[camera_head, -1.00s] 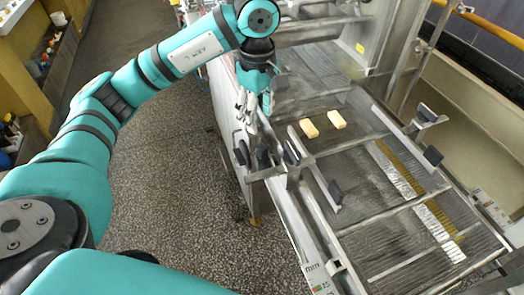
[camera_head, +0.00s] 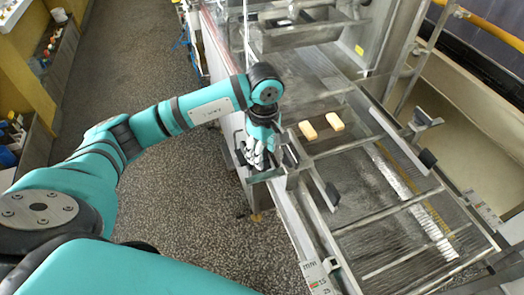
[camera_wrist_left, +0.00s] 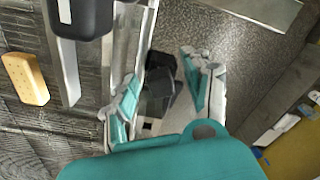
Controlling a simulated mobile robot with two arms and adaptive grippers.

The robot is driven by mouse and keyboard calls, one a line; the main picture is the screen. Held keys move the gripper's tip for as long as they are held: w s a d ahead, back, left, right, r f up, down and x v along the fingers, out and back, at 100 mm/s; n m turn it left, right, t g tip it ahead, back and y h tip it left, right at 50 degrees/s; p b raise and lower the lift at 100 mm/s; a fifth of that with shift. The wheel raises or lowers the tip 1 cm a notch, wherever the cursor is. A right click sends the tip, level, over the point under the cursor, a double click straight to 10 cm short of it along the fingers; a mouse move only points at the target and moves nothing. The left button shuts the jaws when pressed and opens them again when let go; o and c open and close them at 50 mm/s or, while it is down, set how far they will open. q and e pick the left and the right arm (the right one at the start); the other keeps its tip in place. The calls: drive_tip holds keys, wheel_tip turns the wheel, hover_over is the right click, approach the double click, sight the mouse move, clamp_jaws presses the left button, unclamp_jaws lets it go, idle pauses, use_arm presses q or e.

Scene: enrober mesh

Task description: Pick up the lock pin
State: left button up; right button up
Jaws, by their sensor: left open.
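My left gripper (camera_head: 256,162) is low over the near left edge of the mesh machine, pointing down beside a dark fitting. In the left wrist view its two fingers (camera_wrist_left: 161,78) are spread apart. A black block-like part (camera_wrist_left: 160,85) lies between and beyond them, and a small black square with a pale edge shows below it. I cannot tell for sure which of these is the lock pin, and no contact is visible. The fingers partly hide this spot in the head view. My right gripper is not in view.
Two pale yellow bars (camera_head: 308,130) lie on the wire mesh (camera_head: 365,185) right of the gripper. A dark pad on a metal bracket (camera_head: 332,193) stands close on the right. Metal cross bars span the mesh. Speckled floor (camera_head: 190,205) is clear on the left.

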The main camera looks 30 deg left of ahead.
use_arm(q)
drive_tip(key=shift+c, duration=0.4)
clamp_jaws()
drive_tip(key=shift+r, duration=0.1)
drive_tip(key=shift+r, duration=0.35)
wheel_tip(320, 180, up, 9)
drive_tip(key=shift+f+b, duration=0.2)
drive_tip(key=shift+b, duration=1)
wheel_tip(320, 180, up, 6)
drive_tip(key=p, duration=0.4)
